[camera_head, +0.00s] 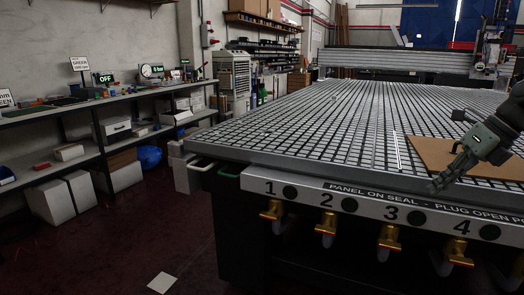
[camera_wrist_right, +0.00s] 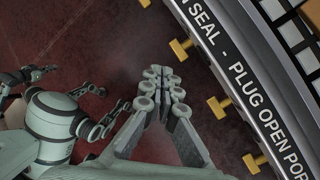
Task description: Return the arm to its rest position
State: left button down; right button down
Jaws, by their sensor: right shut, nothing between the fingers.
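My right gripper (camera_head: 440,184) is over the front edge of the grid table (camera_head: 290,125), by the near left corner of a brown panel (camera_head: 425,147). In the right wrist view its two fingers (camera_wrist_right: 165,90) lie together, shut with nothing between them. The forearm comes in from the right edge of the head view. Grey jointed parts of my other arm (camera_wrist_right: 60,120) show at the left of the wrist view. The state of the left gripper there is unclear, and it is not in the head view.
The table front has a numbered strip (camera_head: 340,200) with yellow valve handles (camera_head: 388,240) below it. A gantry (camera_head: 400,60) spans the far end. Shelves (camera_head: 75,110) with boxes line the left wall. Dark red floor is open at the left, with a white sheet (camera_head: 162,282).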

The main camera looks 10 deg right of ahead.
jog(key=w+d+f+m+t, duration=0.1)
jog(key=d+f+m+t, duration=0.2)
jog(key=f+m+t, duration=0.9)
jog(key=s+a+f+m+g+h, duration=0.1)
jog(key=s+f+m+g+h, duration=0.3)
jog(key=f+m, duration=0.6)
jog(key=s+a+f+m+g+h, duration=0.1)
jog(key=s+f+m+h, duration=0.45)
jog(key=f, duration=0.85)
jog(key=s+a+f+m+g+y, duration=0.2)
jog(key=s+a+f+m+g, duration=0.2)
jog(key=s+a, duration=0.4)
jog(key=s+a+f+m+g+y, duration=0.2)
jog(key=s+a+f, duration=0.5)
jog(key=a, duration=0.6)
jog(key=shift+s+a+f+m+g, duration=0.15)
jog(key=shift+s+f+m+g, duration=0.1)
jog(key=shift+s+m+g, duration=0.8)
jog(key=shift+w+m, duration=0.2)
jog(key=shift+m, duration=0.1)
